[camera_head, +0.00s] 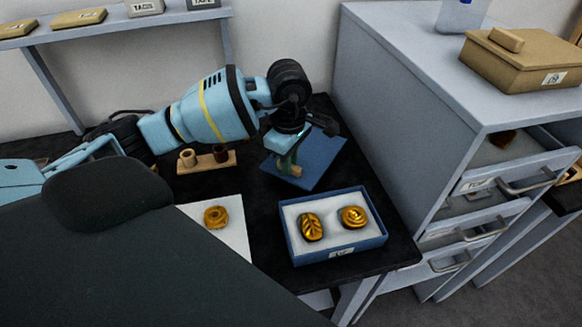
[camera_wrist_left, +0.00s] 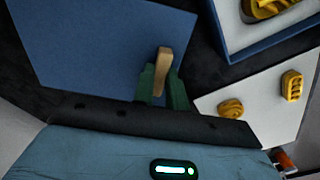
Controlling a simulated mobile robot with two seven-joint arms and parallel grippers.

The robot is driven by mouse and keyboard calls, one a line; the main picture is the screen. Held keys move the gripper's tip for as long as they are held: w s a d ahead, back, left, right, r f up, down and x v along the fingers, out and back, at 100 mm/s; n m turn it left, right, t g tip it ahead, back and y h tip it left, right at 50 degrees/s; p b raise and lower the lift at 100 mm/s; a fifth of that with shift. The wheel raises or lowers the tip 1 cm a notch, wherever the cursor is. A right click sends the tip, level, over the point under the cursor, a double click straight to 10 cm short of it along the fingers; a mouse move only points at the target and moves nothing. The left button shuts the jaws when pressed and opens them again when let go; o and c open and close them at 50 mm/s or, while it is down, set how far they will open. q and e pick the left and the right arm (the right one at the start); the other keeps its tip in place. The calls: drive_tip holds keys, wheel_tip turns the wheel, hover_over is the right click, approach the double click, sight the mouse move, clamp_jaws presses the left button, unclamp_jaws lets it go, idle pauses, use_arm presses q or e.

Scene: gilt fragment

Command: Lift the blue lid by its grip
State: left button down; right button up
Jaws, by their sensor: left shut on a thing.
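The blue lid (camera_head: 322,158) is a flat square panel over the black table, behind the open blue box (camera_head: 341,256). The lid's wooden grip (camera_head: 290,165) stands up from it. My left gripper (camera_head: 289,161), with green fingers, is shut on this grip. In the left wrist view the lid (camera_wrist_left: 90,50) fills the upper left, and the grip (camera_wrist_left: 163,68) sits between the fingers (camera_wrist_left: 163,90). I cannot tell whether the lid touches the table. My right gripper is not in view.
The box holds two gilt fragments (camera_head: 312,227) on white lining. A white sheet (camera_head: 235,238) with a gilt piece (camera_head: 215,217) lies left of it. A small wooden stand (camera_head: 206,163) is behind. A grey drawer cabinet (camera_head: 420,110) bounds the right; a wall shelf (camera_head: 110,25) is at back left.

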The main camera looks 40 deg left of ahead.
use_arm(q)
wheel_tip(320, 180, up, 7)
drive_tip(key=shift+r, duration=0.1)
wheel_tip(320, 180, up, 6)
drive_tip(key=shift+f+p, duration=0.1)
drive_tip(key=shift+p, duration=1.1)
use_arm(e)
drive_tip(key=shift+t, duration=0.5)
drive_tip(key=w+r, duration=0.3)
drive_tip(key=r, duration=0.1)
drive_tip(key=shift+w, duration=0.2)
